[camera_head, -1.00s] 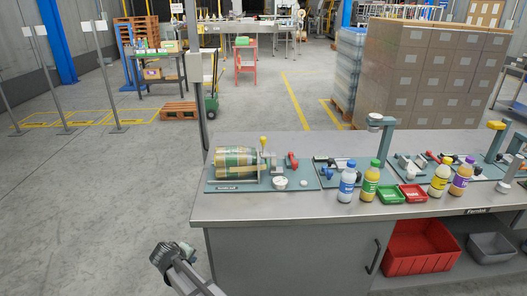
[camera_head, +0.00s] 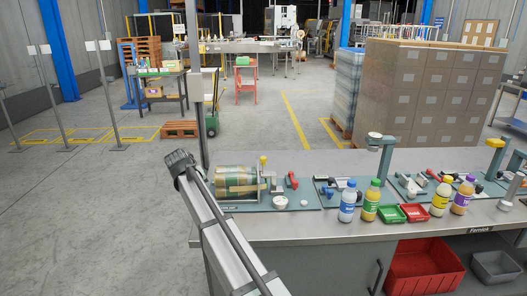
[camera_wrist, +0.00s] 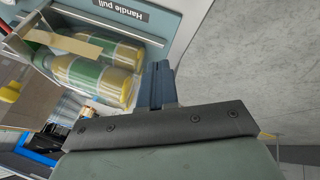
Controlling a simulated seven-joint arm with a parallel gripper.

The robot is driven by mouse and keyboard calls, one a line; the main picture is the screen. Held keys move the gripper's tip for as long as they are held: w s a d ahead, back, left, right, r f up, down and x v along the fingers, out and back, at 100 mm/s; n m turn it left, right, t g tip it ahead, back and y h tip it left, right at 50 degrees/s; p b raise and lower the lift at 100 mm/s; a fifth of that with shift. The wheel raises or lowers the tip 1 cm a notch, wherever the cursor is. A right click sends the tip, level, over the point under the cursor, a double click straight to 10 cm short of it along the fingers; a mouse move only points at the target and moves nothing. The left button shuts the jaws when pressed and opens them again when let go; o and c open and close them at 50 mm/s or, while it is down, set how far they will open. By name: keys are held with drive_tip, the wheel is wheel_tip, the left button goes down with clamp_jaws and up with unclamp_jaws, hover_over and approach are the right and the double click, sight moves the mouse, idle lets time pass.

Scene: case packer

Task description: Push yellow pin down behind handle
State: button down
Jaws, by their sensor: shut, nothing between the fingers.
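The yellow pin (camera_head: 263,159) stands upright at the right end of a clear-wrapped bottle pack (camera_head: 236,181) on the workbench. A yellow knob (camera_wrist: 10,92) shows at the left edge of the wrist view, which I take to be its top. A red handle (camera_head: 292,181) is just right of the pin on the same board. My gripper (camera_head: 178,160) is raised left of the pack and apart from the pin. In the wrist view its dark fingers (camera_wrist: 158,86) are together and empty, beside the bottle pack (camera_wrist: 95,70). The pin's lower part is hard to make out.
The board under the pack bears a "Handle pull" label (camera_wrist: 121,9). White round parts (camera_head: 280,203) lie in front of the pin. Several bottles (camera_head: 371,200) and a green tray (camera_head: 391,214) stand to the right.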

drive_tip(key=w+d+r+m+g, duration=0.1)
drive_tip(key=w+d+r+m, duration=0.1)
drive_tip(key=w+d+r, duration=0.3)
drive_tip(key=w+d+r+m, duration=0.1)
drive_tip(key=w+d+r, duration=0.1)
drive_tip(key=d+r, duration=0.6)
wheel_tip(320, 180, up, 11)
drive_tip(key=m+g+y, duration=0.1)
drive_tip(key=m+y, duration=0.1)
hover_over(264, 158)
drive_tip(key=s, duration=0.3)
drive_tip(key=shift+w, duration=0.25)
drive_tip(key=shift+a, duration=0.1)
drive_tip(key=x, duration=0.8)
drive_tip(key=s+x, duration=0.1)
drive_tip(key=x, duration=0.3)
drive_tip(key=shift+f, duration=0.55)
drive_tip(key=shift+w+f, duration=0.1)
drive_tip(key=shift+f, duration=0.45)
drive_tip(key=shift+f, duration=2.05)
